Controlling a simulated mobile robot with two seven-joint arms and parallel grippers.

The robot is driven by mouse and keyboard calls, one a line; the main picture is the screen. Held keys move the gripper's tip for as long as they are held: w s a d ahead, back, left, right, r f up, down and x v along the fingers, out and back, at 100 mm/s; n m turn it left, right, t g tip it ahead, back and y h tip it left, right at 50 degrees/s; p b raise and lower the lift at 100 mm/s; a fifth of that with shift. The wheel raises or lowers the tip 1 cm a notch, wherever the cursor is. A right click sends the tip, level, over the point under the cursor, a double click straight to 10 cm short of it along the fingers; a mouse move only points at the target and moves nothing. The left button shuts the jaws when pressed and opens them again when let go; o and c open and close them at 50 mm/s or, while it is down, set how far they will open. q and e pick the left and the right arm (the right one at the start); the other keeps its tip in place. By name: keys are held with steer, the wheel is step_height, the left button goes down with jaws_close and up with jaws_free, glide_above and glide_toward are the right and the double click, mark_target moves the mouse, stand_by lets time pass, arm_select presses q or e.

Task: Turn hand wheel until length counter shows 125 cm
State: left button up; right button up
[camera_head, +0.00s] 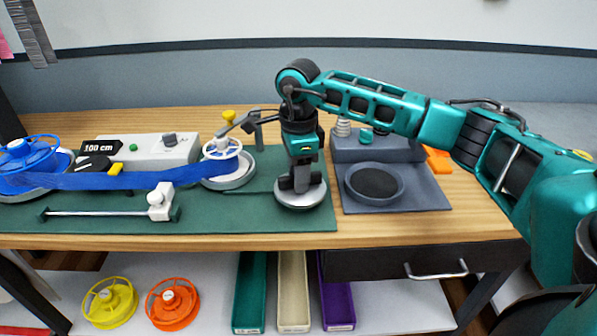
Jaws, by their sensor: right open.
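The length counter (100,148) is a black display that reads "100 cm" at the left of the bench. A white spoked wheel (222,150) stands right of it on a round grey base, with a yellow knob (229,115) above it; I cannot tell for sure whether this is the hand wheel. A blue strap (130,179) runs from a blue spool (28,158) to the white wheel. My right gripper (301,188) points down over a round grey disc (300,201), right of the white wheel. It is open; whether it touches the disc is unclear. My left gripper is out of view.
A white box (175,150) with knobs stands behind the strap. A rod with a white slider (158,200) lies in front on the green mat (230,220). A grey tray with a dark dish (374,184) sits right of the gripper. Spools and long bins (293,290) fill the shelf below.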

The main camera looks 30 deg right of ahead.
step_height(320, 180, up, 13)
stand_by(0.5)
steer(key=shift+f, duration=0.1)
stand_by(0.4)
stand_by(1.2)
stand_by(0.4)
